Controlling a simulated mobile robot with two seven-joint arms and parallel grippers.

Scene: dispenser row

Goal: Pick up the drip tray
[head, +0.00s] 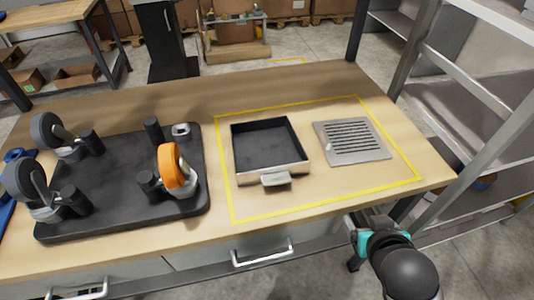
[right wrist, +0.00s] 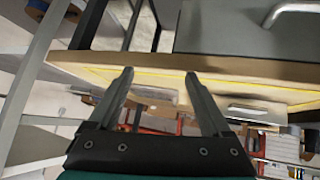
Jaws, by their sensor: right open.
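The drip tray (head: 268,150) is most likely the shallow square pan with a dark inside, pale metal front and grey front handle (head: 275,179). It sits flat on the wooden bench inside the yellow outline. My right gripper (head: 366,218) is open and empty, in front of the bench's front edge and to the right of the tray, not touching it. In the right wrist view, its two fingers (right wrist: 158,78) are spread, with the bench edge beyond them. A pale metal piece (right wrist: 252,115) to their right may be the tray's front or handle. My left gripper is not in view.
A slotted metal grate (head: 352,142) lies right of the tray. A black base (head: 125,185) with grey and orange wheels stands left. The bench's front edge (head: 330,208) has drawers with handles (head: 262,252) below. Metal shelving (head: 480,150) stands right.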

